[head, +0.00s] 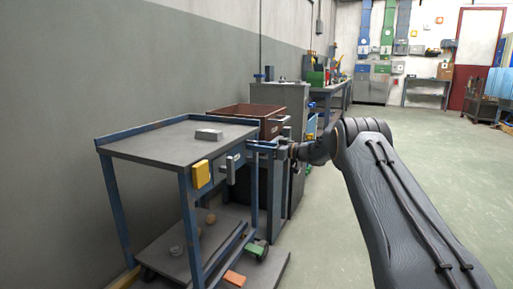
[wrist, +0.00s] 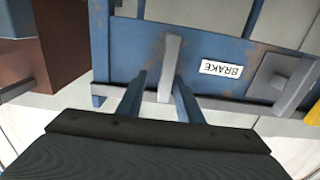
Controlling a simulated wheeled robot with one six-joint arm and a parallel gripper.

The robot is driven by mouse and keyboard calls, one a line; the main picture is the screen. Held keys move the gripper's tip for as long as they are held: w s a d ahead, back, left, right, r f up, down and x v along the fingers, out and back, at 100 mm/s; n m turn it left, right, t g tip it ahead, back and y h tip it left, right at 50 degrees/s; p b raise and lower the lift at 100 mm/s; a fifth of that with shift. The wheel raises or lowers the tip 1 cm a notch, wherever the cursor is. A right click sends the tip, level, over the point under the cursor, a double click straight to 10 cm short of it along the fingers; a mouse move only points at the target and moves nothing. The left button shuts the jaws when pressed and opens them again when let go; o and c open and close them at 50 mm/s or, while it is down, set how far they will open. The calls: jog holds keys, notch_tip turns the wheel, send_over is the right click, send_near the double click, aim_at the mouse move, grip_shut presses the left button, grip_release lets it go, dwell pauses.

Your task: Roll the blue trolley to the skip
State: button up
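The blue trolley (head: 180,140) stands against the wall at the left, with a grey top and a lower shelf. My gripper (head: 280,150) is at its right end. In the wrist view, the open fingers (wrist: 160,88) are on either side of a grey upright bar (wrist: 171,60) on the trolley's blue end frame (wrist: 128,50); contact is not clear. An upside-down BRAKE label (wrist: 221,69) and a grey lever (wrist: 284,80) are to the right. A rust-brown open bin (head: 228,113) stands behind the trolley; I cannot tell whether it is the skip.
A grey cabinet (head: 281,93) and a workbench (head: 325,90) line the wall beyond. The pale floor (head: 445,175) at the right is open. A rack (head: 481,98) stands far right.

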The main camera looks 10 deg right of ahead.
jog(key=shift+s+a, duration=0.1)
jog(key=p+v, duration=0.2)
jog(key=v, duration=0.5)
jog(key=shift+s+d, duration=0.15)
jog(key=shift+d, duration=0.2)
dwell(0.4)
